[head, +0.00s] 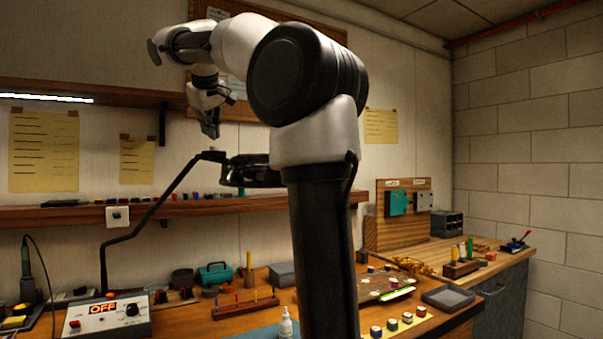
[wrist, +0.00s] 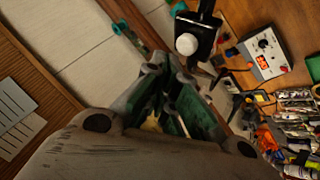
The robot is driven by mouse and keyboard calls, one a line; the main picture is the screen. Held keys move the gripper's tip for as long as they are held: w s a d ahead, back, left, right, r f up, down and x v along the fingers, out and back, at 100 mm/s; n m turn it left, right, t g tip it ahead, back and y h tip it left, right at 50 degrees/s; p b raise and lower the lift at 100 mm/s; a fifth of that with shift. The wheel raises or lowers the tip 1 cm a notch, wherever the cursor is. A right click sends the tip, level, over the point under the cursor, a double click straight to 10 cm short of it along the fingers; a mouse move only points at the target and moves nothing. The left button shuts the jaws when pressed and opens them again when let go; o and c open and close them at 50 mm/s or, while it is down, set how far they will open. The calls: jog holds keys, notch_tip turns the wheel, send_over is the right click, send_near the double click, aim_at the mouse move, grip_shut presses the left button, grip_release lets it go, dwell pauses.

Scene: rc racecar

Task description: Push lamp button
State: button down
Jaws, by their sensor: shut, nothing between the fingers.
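A black lamp (head: 137,232) with a bent arm rises from the left of the workbench. Its dark head (head: 258,168) is in mid-height, partly behind my arm column. In the wrist view the lamp head (wrist: 199,22) is at the top, with a white round part (wrist: 187,44) facing the camera; I cannot tell whether this is the button. My gripper (head: 212,134) is shut and empty, pointing down above and left of the lamp head in the head view. In the wrist view my gripper (wrist: 165,65) lies below and left of the white part, apart from it.
A control box (head: 108,316) with an orange OFF display stands at the bench's left; it also shows in the wrist view (wrist: 264,54). A wall shelf (head: 60,215) with small items runs behind the lamp. A higher shelf (head: 110,94) is near my gripper. Several tools crowd the bench.

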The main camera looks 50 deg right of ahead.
notch_tip(320, 180, up, 6)
dwell(0.6)
dwell(0.4)
